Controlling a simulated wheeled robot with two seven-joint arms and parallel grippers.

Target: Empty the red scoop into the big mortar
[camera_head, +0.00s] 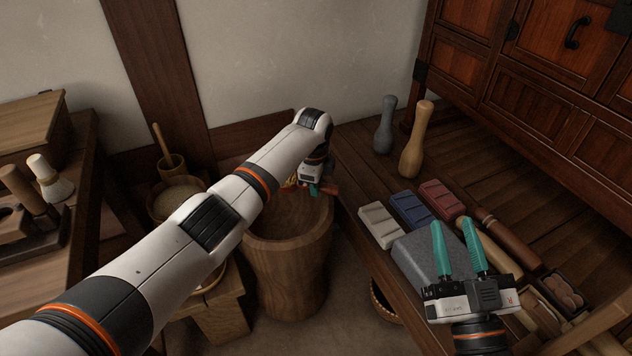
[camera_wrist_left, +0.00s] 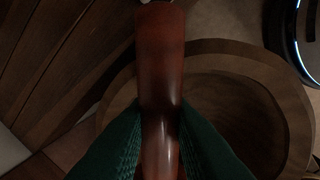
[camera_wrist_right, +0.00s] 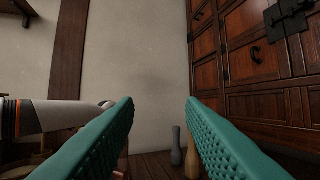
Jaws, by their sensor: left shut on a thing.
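The big mortar (camera_head: 288,265) is a wide wooden tub standing on the floor at the middle of the head view; its round rim also shows in the left wrist view (camera_wrist_left: 296,110). My left gripper (camera_head: 314,190) is above the mortar's far rim, partly hidden by my own arm. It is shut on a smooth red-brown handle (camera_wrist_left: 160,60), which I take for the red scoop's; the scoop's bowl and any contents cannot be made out. My right gripper (camera_head: 456,235) is open and empty above the grey block on the right-hand bench.
The wooden bench (camera_head: 365,155) on the right holds a grey block (camera_head: 412,258), white, blue and red trays, rollers and two upright pestles (camera_head: 417,140). A bowl of grain (camera_head: 178,190) stands left of the mortar. A dark cabinet (camera_head: 540,70) closes off the right back.

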